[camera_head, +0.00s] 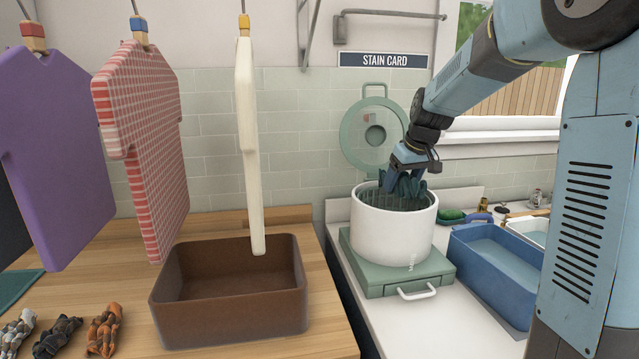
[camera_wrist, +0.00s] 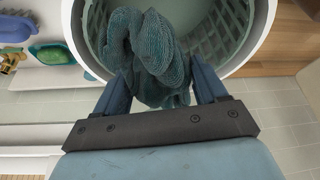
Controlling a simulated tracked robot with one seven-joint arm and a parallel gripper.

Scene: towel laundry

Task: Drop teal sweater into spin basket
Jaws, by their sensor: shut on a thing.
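The teal sweater (camera_wrist: 148,50) is a bunched, knitted bundle hanging between the fingers of my gripper (camera_wrist: 160,85) in the wrist view. My gripper is shut on it. In the head view my gripper (camera_head: 408,172) points down over the spin basket (camera_head: 393,228), a white round tub with a green slatted inner wall (camera_wrist: 222,40). The sweater (camera_head: 402,188) is at the mouth of the tub, its lower part partly hidden by the rim. I cannot tell whether it touches the basket floor. The basket stands on a green base with a white handle.
A round green lid (camera_head: 374,132) stands upright behind the basket. A blue bin (camera_head: 492,262) is to its right. A brown bin (camera_head: 232,322) stands on the wooden counter at left, under hanging purple, red-checked and cream garments. Small crumpled bundles (camera_head: 104,330) lie at lower left.

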